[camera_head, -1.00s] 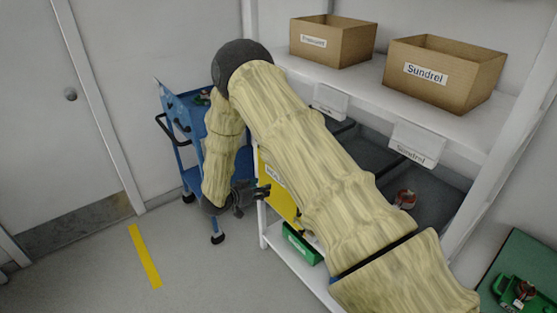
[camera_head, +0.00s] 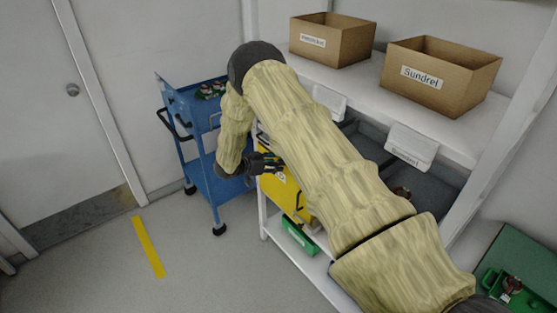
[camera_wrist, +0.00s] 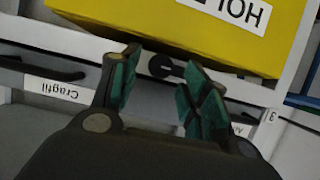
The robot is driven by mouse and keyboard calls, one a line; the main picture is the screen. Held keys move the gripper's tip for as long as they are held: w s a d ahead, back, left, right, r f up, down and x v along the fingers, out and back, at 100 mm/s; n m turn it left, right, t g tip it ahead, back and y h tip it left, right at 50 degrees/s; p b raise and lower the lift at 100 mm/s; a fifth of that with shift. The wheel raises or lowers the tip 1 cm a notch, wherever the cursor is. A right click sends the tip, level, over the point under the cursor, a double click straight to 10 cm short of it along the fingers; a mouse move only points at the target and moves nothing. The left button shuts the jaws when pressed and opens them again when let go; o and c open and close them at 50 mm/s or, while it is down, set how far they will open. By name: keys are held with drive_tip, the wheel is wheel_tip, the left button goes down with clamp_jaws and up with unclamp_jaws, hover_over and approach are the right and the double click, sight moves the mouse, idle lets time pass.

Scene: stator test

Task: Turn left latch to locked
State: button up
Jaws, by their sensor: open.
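My gripper (camera_head: 268,163) is open and empty beside the yellow box (camera_head: 283,195) at the left end of the shelf unit. In the wrist view its two teal-padded fingers (camera_wrist: 160,85) are spread apart, just off the edge of the yellow box (camera_wrist: 170,25), which carries an upside-down white label (camera_wrist: 230,12). A small dark round part (camera_wrist: 162,67) shows between the fingers at that edge; I cannot tell whether it is the left latch or how it is turned. No latch can be made out in the head view, where my arm covers part of the box.
A blue cart (camera_head: 203,165) stands left of the shelf unit. Two cardboard boxes, one at the left (camera_head: 330,42) and one labelled Sundrel (camera_head: 440,75), sit on the upper shelf (camera_head: 375,98). A green bin (camera_head: 299,238) is below.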

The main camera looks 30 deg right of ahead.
drive_tip(key=shift+x, duration=1.2)
drive_tip(key=c, duration=1)
drive_tip(key=shift+f, duration=0.1)
drive_tip(key=m+t+b, duration=0.2)
drive_tip(key=m+b, duration=0.2)
drive_tip(key=b, duration=0.4)
drive_tip(key=m+t+h+b, duration=0.1)
drive_tip(key=m+b, duration=0.3)
drive_tip(key=b, duration=0.4)
drive_tip(key=s+f+m+t+h+b, duration=0.1)
drive_tip(key=m+t+b, duration=0.3)
drive_tip(key=b, duration=0.4)
drive_tip(key=shift+m, duration=0.5)
drive_tip(key=shift+m+h+b, duration=0.3)
drive_tip(key=shift+b, duration=0.05)
